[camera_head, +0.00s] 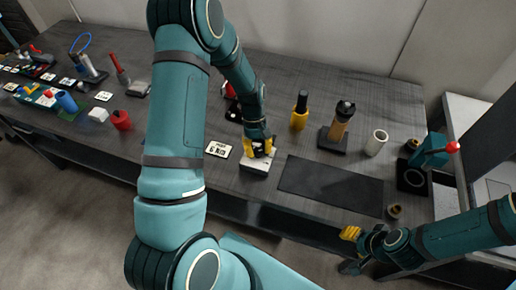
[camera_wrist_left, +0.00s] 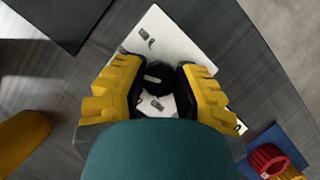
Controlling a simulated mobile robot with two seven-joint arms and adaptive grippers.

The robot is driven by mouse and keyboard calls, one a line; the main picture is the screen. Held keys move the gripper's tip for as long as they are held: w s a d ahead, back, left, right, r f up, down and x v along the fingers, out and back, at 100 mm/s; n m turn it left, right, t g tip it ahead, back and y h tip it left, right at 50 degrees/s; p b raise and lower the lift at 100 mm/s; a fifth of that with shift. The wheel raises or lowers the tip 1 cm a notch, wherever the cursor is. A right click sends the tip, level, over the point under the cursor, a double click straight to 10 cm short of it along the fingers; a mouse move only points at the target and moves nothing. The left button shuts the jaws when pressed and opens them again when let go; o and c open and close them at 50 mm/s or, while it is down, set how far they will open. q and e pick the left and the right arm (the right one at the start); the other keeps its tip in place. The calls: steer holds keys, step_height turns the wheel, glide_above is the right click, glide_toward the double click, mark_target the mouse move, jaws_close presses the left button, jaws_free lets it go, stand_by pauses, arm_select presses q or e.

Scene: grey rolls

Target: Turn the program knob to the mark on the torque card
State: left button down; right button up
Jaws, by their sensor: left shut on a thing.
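A white box (camera_head: 254,168) with the program knob stands on the dark table; it also shows in the left wrist view (camera_wrist_left: 176,36). The round black knob (camera_wrist_left: 158,73) carries a short white line that lies roughly level across that view. My left gripper (camera_head: 260,148) is shut on the knob, with a yellow finger on each side; in the wrist view the fingers (camera_wrist_left: 160,84) frame it. The white torque card (camera_head: 218,149) lies flat left of the box; its print is too small to read surely. My right gripper (camera_head: 350,234) hangs near the table's front right, clear of the box; its opening is unclear.
A dark mat (camera_head: 325,187) lies just right of the box. Behind it stand a yellow bottle (camera_head: 299,113), a tool on a black stand (camera_head: 332,139) and a white roll (camera_head: 376,142). A red cup (camera_head: 121,120) and a white block (camera_head: 98,115) are at left.

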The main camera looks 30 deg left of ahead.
arm_select(q)
steer(key=shift+s+d+f+m+g, duration=0.1)
steer(key=shift+m+g, duration=0.1)
steer(key=shift+m, duration=0.35)
steer(key=shift+s+m+g, duration=0.1)
steer(key=shift+m+g, duration=0.1)
steer(key=shift+m, duration=0.35)
steer(key=shift+y, duration=0.3)
steer(key=c, duration=0.7)
jaws_free()
steer(key=shift+o, duration=0.2)
steer(key=shift+w, duration=0.1)
steer(key=v, duration=1.2)
